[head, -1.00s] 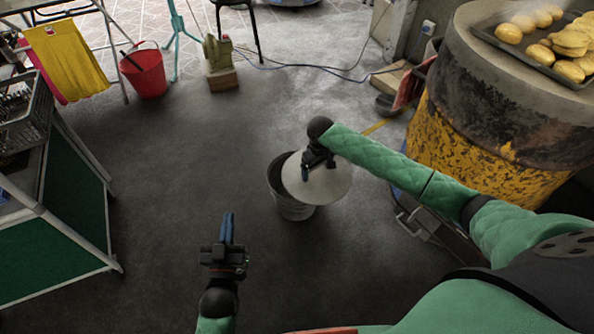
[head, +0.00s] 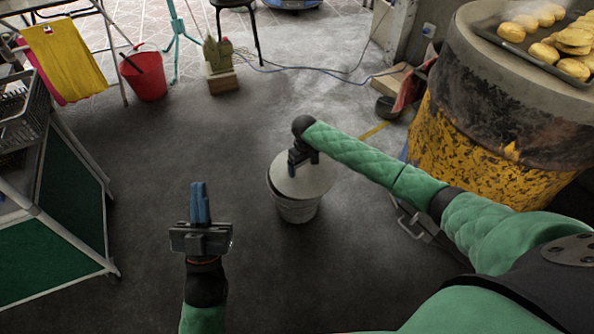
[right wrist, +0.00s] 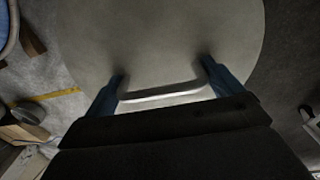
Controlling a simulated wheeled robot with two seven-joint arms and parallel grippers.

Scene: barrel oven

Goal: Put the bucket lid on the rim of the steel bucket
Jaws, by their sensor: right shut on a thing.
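The steel bucket (head: 298,211) stands upright on the floor near the middle of the head view. The round grey bucket lid (head: 316,182) is over its mouth and hides most of the opening. A thin part of the rim shows at the left; I cannot tell whether lid and rim touch. My right gripper (head: 293,170) is shut on the lid's handle. In the right wrist view the metal handle (right wrist: 160,93) spans between the two blue fingers, above the lid's flat face (right wrist: 160,45). My left gripper (head: 200,187) is empty, its blue fingers together, left of the bucket.
The yellow and black barrel oven (head: 480,140) stands at right with a tray of buns (head: 545,62) on top. A green-sided table (head: 75,205) is at left. A red bucket (head: 146,77) stands at the back left.

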